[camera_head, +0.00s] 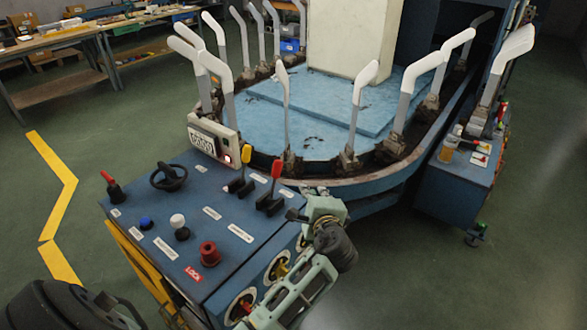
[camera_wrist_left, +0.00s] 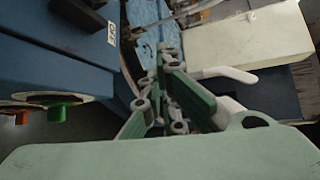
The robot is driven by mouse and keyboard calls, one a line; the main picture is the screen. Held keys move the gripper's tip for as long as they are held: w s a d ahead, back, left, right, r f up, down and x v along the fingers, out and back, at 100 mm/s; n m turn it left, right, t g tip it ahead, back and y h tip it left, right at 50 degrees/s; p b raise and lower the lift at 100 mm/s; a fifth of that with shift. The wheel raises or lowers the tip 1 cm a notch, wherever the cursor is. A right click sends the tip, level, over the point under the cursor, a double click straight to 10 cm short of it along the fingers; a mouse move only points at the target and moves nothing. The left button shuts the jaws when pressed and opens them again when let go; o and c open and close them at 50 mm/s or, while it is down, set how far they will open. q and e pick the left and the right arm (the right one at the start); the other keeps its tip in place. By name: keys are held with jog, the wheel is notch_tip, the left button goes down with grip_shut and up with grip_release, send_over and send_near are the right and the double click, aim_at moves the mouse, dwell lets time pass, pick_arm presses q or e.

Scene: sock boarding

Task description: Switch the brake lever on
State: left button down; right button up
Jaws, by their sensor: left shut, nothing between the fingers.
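A blue control panel (camera_head: 215,235) carries several levers, and its small labels are too small to read, so I cannot tell which lever is the brake. A red-handled lever (camera_head: 275,172) and a yellow-handled lever (camera_head: 244,158) stand upright near its back right edge. Another red-handled lever (camera_head: 108,180) tilts at its far left. My left gripper (camera_head: 298,214) is just off the panel's right edge, close to the red-handled lever and apart from it. It is shut and empty, and its green fingers show in the left wrist view (camera_wrist_left: 163,62). My right gripper is out of view.
The panel also has a black handwheel (camera_head: 169,177), a red LOCK knob (camera_head: 210,254), a white knob (camera_head: 178,222) and a counter display (camera_head: 203,141). Behind stands an oval blue machine with upright white sock forms (camera_head: 364,83). A second blue box (camera_head: 458,185) is at right.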

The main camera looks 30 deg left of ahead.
aim_at(275, 182)
pick_arm(q)
jog(key=w+a+p, duration=0.3)
jog(key=w+a, duration=0.1)
jog(key=a, duration=0.4)
jog(key=shift+a+f, duration=0.2)
jog(key=shift+f, duration=0.1)
dwell(0.5)
